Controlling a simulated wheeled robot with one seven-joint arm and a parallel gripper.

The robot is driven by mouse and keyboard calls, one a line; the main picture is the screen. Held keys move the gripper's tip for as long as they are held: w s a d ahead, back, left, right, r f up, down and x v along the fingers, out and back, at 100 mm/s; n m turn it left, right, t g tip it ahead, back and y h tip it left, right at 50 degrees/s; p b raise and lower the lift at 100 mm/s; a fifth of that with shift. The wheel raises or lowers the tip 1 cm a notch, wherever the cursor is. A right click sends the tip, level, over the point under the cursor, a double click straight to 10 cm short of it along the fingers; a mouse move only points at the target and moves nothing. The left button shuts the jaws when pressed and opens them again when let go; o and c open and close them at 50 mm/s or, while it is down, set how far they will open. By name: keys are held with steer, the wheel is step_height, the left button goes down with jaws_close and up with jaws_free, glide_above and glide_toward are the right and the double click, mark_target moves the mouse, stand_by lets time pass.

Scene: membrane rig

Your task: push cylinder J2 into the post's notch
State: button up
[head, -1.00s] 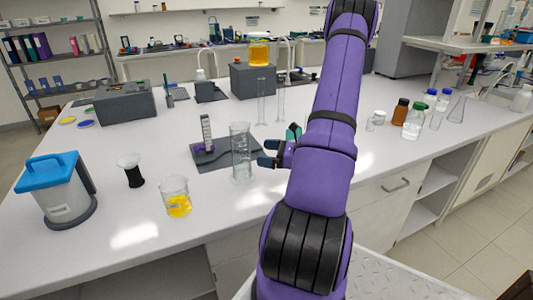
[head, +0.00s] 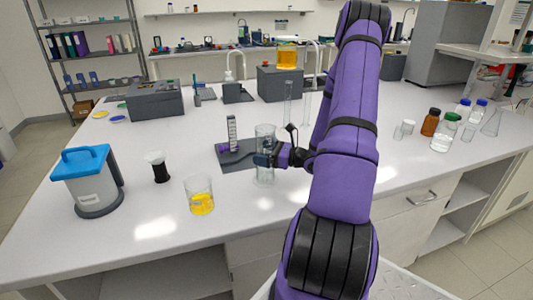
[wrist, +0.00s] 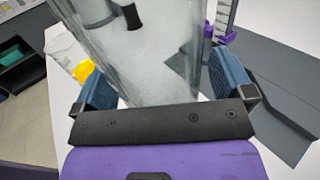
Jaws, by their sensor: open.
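The tall clear glass cylinder J2 (head: 265,133) stands upright at the right front of the post's grey base plate (head: 236,162). In the wrist view the cylinder (wrist: 150,60) fills the space between two blue finger pads. My gripper (head: 267,157) is open around its middle; the wrist view also shows the gripper (wrist: 165,85). Whether either pad touches the glass, I cannot tell. The pale, marked post (head: 232,132) stands upright behind and left of the cylinder, with a purple part (head: 223,148) low beside it. The notch itself is too small to make out.
A beaker of yellow liquid (head: 200,196), a black-and-white funnel-like piece (head: 158,166) and a blue-lidded container (head: 92,180) stand to the left. Slim glass cylinders (head: 287,100) stand behind. Bottles (head: 430,122) are at the right. The bench front is clear.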

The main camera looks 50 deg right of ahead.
steer(key=c, duration=1.2)
steer(key=shift+w+d, duration=0.55)
steer(key=shift+w, duration=0.3)
steer(key=shift+w+d, duration=0.5)
steer(key=shift+w, duration=0.35)
steer(key=shift+w+d, duration=0.55)
steer(key=shift+w, duration=0.3)
steer(key=shift+w+d, duration=0.5)
steer(key=shift+w, duration=0.35)
steer(key=shift+w+d, duration=0.55)
steer(key=shift+w, duration=0.3)
steer(key=shift+w+d, duration=0.5)
steer(key=shift+w, duration=0.35)
steer(key=shift+w+d, duration=0.35)
steer(key=shift+w, duration=0.15)
